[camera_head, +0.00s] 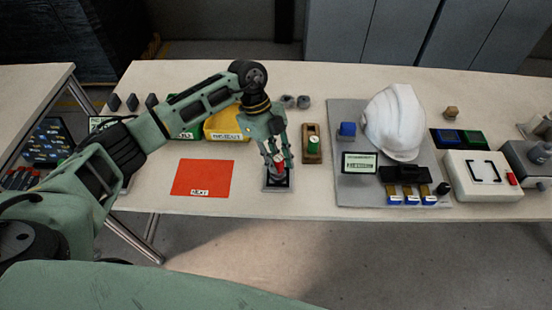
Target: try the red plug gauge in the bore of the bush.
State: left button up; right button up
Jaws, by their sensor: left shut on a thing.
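My left gripper (277,160) points down over a small dark square fixture (288,184) with a pale border near the front of the table. It is shut on the red plug gauge (279,169), of which only a little red shows between and below the fingers. The gauge is directly above or at the fixture. The bush and its bore are hidden or too small to make out, so I cannot tell whether the gauge is in the bore. My right gripper is not in view.
A wooden block (312,156) with a green plug (313,143) stands close right of the gripper. A red mat (202,178) lies left. A yellow tray (228,124) is behind. A white helmet (394,122) stands on a grey board (352,191) at right.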

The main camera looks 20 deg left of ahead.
pick_arm(q)
jog(key=shift+r+p, duration=0.25)
jog(key=shift+p, duration=0.35)
dwell(1.0)
jog(key=shift+f, duration=0.3)
dwell(1.3)
jog(key=shift+r, duration=0.2)
jog(key=shift+r+p, duration=2.65)
jog(key=shift+r, duration=0.2)
